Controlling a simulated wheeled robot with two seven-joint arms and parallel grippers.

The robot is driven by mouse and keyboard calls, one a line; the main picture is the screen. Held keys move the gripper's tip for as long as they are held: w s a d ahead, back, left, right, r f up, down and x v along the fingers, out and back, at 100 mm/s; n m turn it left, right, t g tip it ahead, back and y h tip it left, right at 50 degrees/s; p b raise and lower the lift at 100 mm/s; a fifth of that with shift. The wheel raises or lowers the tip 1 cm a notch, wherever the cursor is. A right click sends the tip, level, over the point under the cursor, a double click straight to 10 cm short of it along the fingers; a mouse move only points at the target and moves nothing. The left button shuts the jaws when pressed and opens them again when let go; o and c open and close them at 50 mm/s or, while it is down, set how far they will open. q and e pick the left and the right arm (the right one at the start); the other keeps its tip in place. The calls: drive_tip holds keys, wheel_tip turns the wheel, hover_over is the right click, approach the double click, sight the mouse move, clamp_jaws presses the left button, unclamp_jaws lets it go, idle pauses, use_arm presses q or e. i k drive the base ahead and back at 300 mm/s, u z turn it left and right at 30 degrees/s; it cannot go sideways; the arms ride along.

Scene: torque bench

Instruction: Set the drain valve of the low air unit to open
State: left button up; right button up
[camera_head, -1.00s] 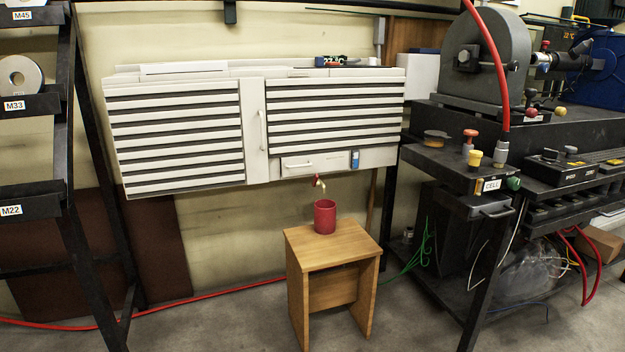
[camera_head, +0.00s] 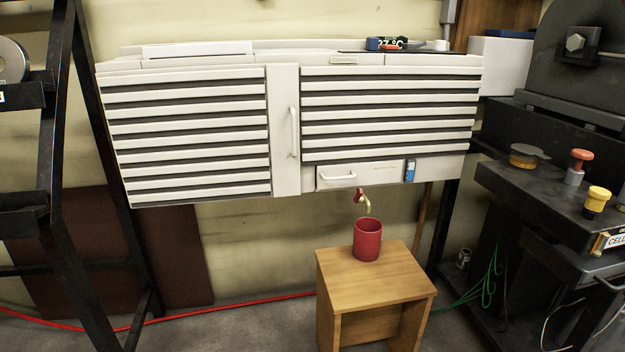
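The low air unit (camera_head: 285,185) is a wide white louvred cabinet on the wall ahead. Its drain valve (camera_head: 360,195) sticks out below the lower right part, with a red handle and a brass spout that curves down. The handle is too small to tell its setting. A red cup (camera_head: 367,240) stands upright under the spout on a wooden stool (camera_head: 385,275). Neither of my grippers shows in the view.
A black rack (camera_head: 75,200) stands at the left. A dark bench (camera_head: 540,190) with red and yellow knobs stands at the right. A red hose (camera_head: 240,303) lies on the floor along the wall. Green cable (camera_head: 485,285) hangs right of the stool.

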sight(358, 198)
drive_tip(key=z, duration=0.2)
drive_tip(key=i, duration=0.85)
drive_tip(key=z, duration=0.55)
